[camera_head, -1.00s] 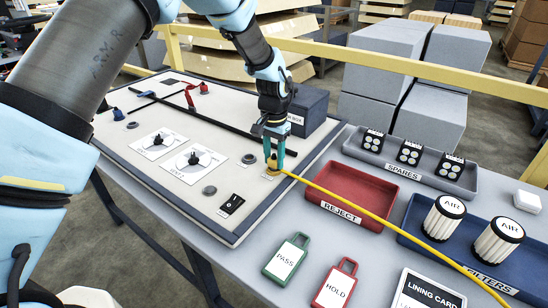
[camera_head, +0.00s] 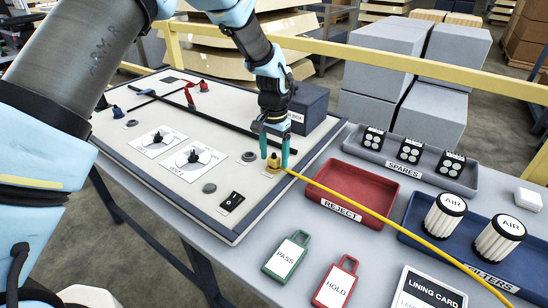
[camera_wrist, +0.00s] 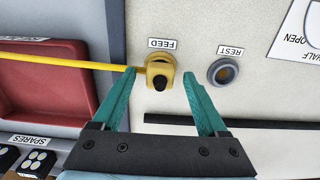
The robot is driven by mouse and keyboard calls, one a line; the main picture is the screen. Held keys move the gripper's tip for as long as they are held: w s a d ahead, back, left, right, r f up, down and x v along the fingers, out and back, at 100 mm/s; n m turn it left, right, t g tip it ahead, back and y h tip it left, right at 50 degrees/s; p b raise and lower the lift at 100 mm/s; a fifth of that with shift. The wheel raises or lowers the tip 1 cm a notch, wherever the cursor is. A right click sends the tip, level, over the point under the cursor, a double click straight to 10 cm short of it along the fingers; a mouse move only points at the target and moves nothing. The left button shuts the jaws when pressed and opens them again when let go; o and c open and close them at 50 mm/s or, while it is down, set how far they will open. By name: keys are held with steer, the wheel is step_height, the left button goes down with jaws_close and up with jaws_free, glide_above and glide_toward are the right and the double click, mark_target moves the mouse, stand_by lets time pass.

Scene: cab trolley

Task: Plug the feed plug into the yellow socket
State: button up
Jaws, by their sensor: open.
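The yellow feed plug (camera_head: 274,161) stands upright at the yellow socket (camera_head: 270,171) near the panel's right edge. How deep it sits cannot be told. In the wrist view the plug (camera_wrist: 159,78) shows a dark round end, beside the FEED label (camera_wrist: 162,44), and covers most of the socket. The yellow cable (camera_head: 380,220) runs from it to the lower right. My gripper (camera_head: 274,159) is open, its teal fingers on either side of the plug with gaps visible in the wrist view (camera_wrist: 159,75).
The REST socket (camera_wrist: 223,71), grey with a dark centre, is beside the plug. A black bar (camera_wrist: 225,124) runs along the panel nearby. The red REJECT tray (camera_head: 351,190), grey SPARES tray (camera_head: 460,184) and dark box (camera_head: 309,107) stand around the panel's right side.

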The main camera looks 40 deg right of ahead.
step_height(320, 180, up, 10)
steer(key=b, duration=0.2)
steer(key=shift+r, duration=0.1)
steer(key=o, duration=0.4)
step_height(320, 180, up, 9)
steer(key=p, duration=0.6)
steer(key=shift+p, duration=0.4)
stand_by(0.7)
